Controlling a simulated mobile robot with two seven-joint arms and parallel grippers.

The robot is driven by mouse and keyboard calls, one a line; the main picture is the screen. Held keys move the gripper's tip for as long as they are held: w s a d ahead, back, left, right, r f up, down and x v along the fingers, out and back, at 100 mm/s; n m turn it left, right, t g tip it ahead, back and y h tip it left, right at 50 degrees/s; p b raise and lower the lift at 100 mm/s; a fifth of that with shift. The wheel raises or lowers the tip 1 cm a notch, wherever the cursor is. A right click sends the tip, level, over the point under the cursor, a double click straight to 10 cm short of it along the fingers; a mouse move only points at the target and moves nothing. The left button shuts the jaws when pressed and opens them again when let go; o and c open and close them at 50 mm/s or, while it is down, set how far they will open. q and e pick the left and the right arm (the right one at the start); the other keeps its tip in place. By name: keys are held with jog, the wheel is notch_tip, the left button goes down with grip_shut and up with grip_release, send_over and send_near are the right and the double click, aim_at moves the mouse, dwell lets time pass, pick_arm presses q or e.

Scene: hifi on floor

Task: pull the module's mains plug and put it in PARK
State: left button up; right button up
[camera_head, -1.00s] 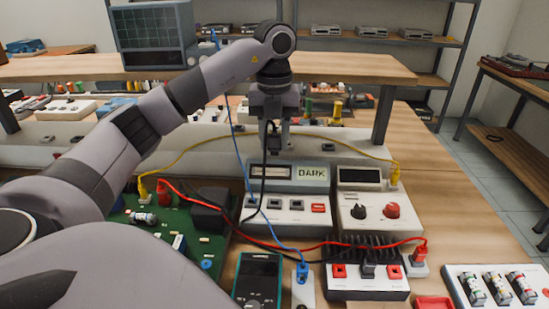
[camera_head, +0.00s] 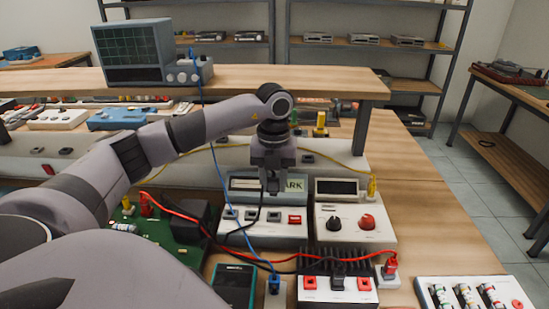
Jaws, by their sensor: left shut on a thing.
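My left gripper (camera_head: 272,178) points down in front of the display of the white module (camera_head: 265,229), partly covering its text, of which "ARK" shows. It is shut on the dark mains plug (camera_head: 273,186), small and mostly hidden between the fingers. A black cable (camera_head: 259,212) hangs from it, across the module's front towards the lower bench. The plug appears clear of the pale socket strip (camera_head: 345,158) behind, where a dark socket (camera_head: 307,158) shows. My right gripper is not in view.
A white unit with a red knob (camera_head: 354,221) stands right of the module. A finned black block (camera_head: 339,272), a green board (camera_head: 165,232) and a multimeter (camera_head: 234,284) lie in front. Yellow, red and blue leads cross the area. An oscilloscope (camera_head: 136,48) stands on the shelf.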

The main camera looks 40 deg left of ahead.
aim_at(274, 192)
pick_arm(q)
jog(key=shift+d+f, duration=0.1)
jog(key=shift+f, duration=0.45)
jog(key=shift+f+b, duration=2.05)
jog(key=shift+f, duration=0.2)
jog(key=shift+f+b, duration=0.4)
jog(key=shift+f, duration=0.55)
dwell(0.4)
jog(key=o, duration=1)
jog(key=shift+o, duration=0.2)
